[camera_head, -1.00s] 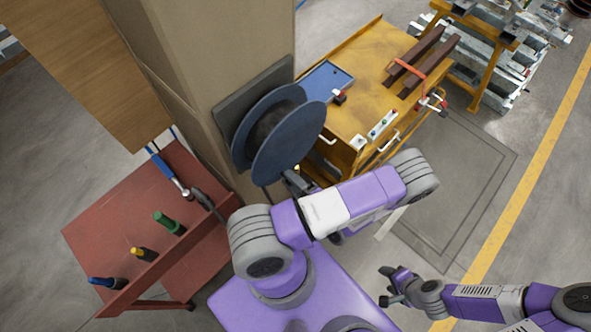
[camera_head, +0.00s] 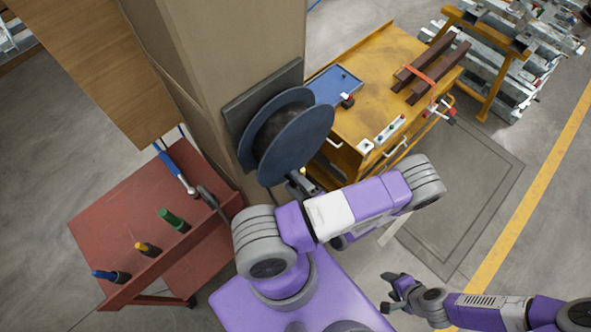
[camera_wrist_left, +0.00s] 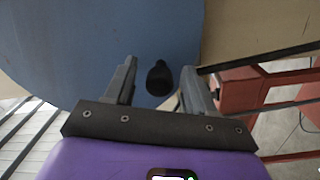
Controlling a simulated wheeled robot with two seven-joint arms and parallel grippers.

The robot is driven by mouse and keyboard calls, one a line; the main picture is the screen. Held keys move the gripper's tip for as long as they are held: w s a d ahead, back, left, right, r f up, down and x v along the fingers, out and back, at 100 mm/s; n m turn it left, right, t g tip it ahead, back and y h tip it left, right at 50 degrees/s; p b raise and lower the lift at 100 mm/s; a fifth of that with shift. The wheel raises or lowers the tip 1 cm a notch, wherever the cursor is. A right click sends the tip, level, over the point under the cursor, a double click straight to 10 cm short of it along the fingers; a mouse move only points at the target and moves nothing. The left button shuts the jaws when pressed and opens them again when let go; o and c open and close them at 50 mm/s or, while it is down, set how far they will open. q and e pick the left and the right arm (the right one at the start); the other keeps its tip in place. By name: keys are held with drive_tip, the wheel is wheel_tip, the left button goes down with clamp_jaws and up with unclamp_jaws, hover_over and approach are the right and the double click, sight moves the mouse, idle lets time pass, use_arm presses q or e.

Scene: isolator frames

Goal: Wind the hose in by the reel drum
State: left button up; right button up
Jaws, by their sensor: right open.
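The reel drum (camera_head: 297,142) is a blue disc-sided reel on a dark plate fixed to the beige pillar. Its dark core (camera_head: 268,130) shows between the discs; I cannot make out the hose on it clearly. In the left wrist view the blue disc (camera_wrist_left: 90,50) fills the upper left, with a black crank knob (camera_wrist_left: 159,78) standing out from it. My left gripper (camera_head: 300,183) is at the drum's lower edge. In the wrist view its fingers (camera_wrist_left: 158,75) are apart, with the knob between them and no visible grip. My right gripper (camera_head: 390,291) is open and empty, low over the floor.
A red tool cart (camera_head: 110,220) with several handled tools stands left of the pillar (camera_head: 225,60). A yellow cart (camera_head: 385,70) with a blue tray (camera_head: 333,85) and brown bars stands behind the drum. The floor at right (camera_head: 465,185) is clear.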

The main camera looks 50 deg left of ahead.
use_arm(q)
drive_tip(key=d+b, duration=0.1)
drive_tip(key=d, duration=0.6)
drive_tip(key=shift+d+b, duration=0.25)
drive_tip(key=shift+b, duration=0.05)
drive_tip(key=shift+w+f, duration=0.1)
drive_tip(key=shift+w, duration=0.05)
